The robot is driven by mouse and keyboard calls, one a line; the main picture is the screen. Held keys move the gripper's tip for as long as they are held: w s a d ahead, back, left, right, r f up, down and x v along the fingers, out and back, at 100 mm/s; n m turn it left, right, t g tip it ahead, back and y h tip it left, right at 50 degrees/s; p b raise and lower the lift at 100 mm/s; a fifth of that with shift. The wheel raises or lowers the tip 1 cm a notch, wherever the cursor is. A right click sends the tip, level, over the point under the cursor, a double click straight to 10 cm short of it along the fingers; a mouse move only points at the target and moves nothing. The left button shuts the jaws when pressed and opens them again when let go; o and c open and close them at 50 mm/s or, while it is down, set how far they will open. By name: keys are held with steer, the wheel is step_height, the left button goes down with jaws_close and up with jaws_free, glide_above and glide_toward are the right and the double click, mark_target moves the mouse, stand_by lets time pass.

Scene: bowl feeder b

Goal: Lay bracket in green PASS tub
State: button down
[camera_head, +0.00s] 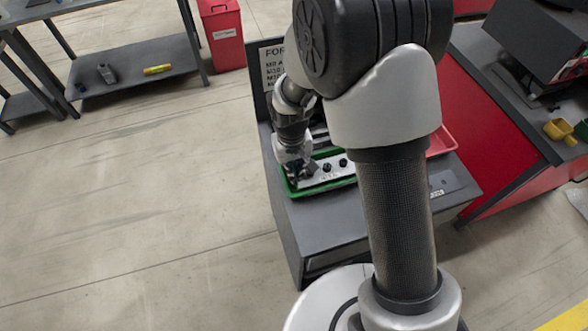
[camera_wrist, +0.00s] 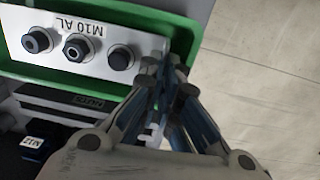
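The bracket (camera_wrist: 105,42) is a pale silver bar marked "M10 AL", with several black bolt-like fittings in a row. It also shows in the head view (camera_head: 325,177), within the outline of the green tub (camera_head: 290,188). The tub's green rim (camera_wrist: 150,12) runs past the bracket's far side and right end in the wrist view. My gripper (camera_wrist: 168,78) is at the bracket's end, fingers drawn close together, and looks shut on it. The fingertips hide the contact. In the head view my gripper (camera_head: 297,170) is at the bracket's left end. I cannot tell whether the bracket rests on the tub floor.
A red tray (camera_head: 441,142) lies right of the green tub on the dark stand (camera_head: 325,222), partly behind my arm. A sign board (camera_head: 268,62) stands behind the tub. Open floor lies left.

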steer(key=shift+f+b, duration=0.35)
steer(key=shift+f, duration=0.25)
steer(key=c, duration=1.8)
jaws_free()
steer(key=shift+r, duration=0.15)
step_height(320, 180, up, 13)
steer(key=p, duration=0.5)
steer(key=shift+a, duration=0.2)
steer(key=s+d+r+m+t, duration=0.1)
steer(key=s+d+r, duration=0.45)
steer(key=r, duration=0.35)
steer(key=s+d+r+m+t, duration=0.1)
steer(key=s+d+r+t, duration=0.1)
steer(key=s+d+r, duration=0.5)
steer(key=s+r+m+t, duration=0.1)
steer(key=s+r, duration=0.2)
steer(key=s, duration=0.4)
steer(key=shift+d+r, duration=0.2)
steer(key=shift+d, duration=0.05)
